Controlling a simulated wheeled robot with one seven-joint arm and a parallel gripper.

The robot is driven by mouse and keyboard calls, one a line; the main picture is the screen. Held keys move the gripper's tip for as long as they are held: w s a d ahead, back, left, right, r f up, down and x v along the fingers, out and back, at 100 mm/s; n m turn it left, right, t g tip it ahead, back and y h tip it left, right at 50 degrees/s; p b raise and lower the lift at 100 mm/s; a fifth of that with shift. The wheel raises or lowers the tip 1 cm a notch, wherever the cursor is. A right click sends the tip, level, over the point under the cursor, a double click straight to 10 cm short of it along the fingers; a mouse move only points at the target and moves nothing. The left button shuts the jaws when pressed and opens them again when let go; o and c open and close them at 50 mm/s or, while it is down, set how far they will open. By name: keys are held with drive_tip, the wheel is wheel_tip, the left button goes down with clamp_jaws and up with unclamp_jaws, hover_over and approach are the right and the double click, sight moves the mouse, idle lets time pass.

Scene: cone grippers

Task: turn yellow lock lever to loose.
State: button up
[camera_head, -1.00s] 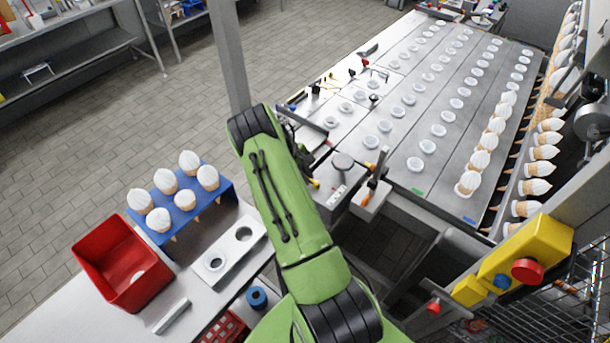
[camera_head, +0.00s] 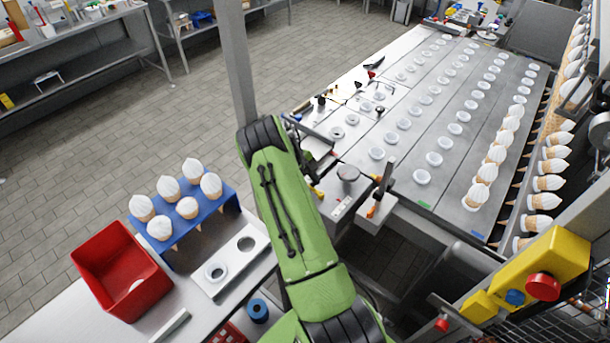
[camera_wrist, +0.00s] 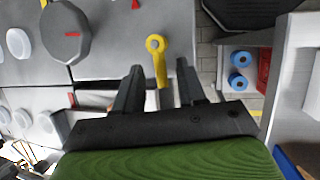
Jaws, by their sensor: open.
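The yellow lock lever (camera_wrist: 157,62) shows in the wrist view, with a round ringed head at its top and a narrow shank running down. It stands upright in the picture against a grey metal panel. My gripper (camera_wrist: 160,67) is open, with one black finger on each side of the lever's shank. Gaps show between the shank and both fingers, so I see no grip on it. In the head view my green arm hides most of my gripper, and I cannot clearly make out the lever there.
A dark knob (camera_wrist: 70,35) with a red mark sits left of the lever. Blue rolls (camera_wrist: 238,70) lie to the right. In the head view, a red bin (camera_head: 118,270) and a blue cone rack (camera_head: 222,205) stand left of my arm; the steel machine deck (camera_head: 445,100) lies right.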

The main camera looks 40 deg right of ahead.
drive_tip(key=v, duration=1.5)
drive_tip(key=shift+a+r, duration=0.1)
drive_tip(key=shift+r, duration=0.05)
